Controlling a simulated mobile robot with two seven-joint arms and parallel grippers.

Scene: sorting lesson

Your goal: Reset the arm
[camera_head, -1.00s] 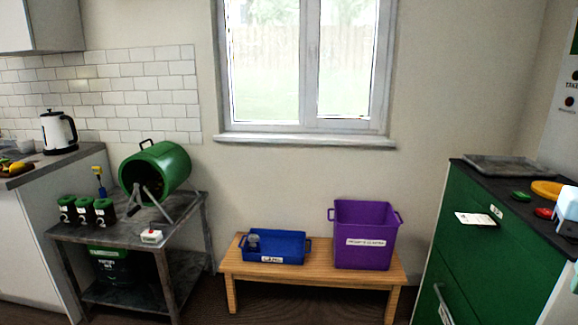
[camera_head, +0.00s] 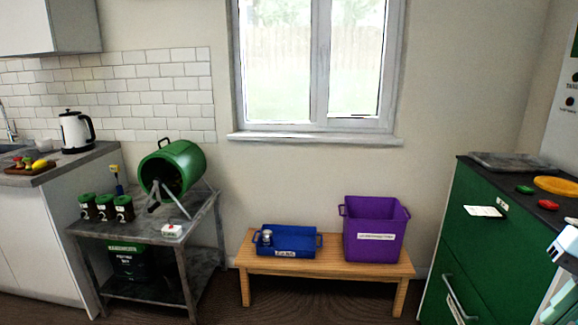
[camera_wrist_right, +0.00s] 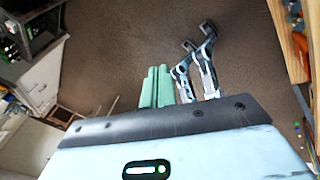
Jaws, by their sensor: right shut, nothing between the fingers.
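My right gripper (camera_wrist_right: 198,38) shows in the right wrist view beyond its pale blue housing. Its dark-tipped fingers are close together, shut and empty, with brown floor behind them. Part of my pale right arm (camera_head: 566,245) shows at the right edge of the head view, in front of the green cabinet (camera_head: 478,240). My left arm and left gripper are not in view.
A wooden bench (camera_head: 330,265) holds a blue tray (camera_head: 292,240) and a purple crate (camera_head: 375,232). A grey table (camera_head: 205,212) at left bears a green drum (camera_head: 178,165) and several small bins. The floor before the bench is clear.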

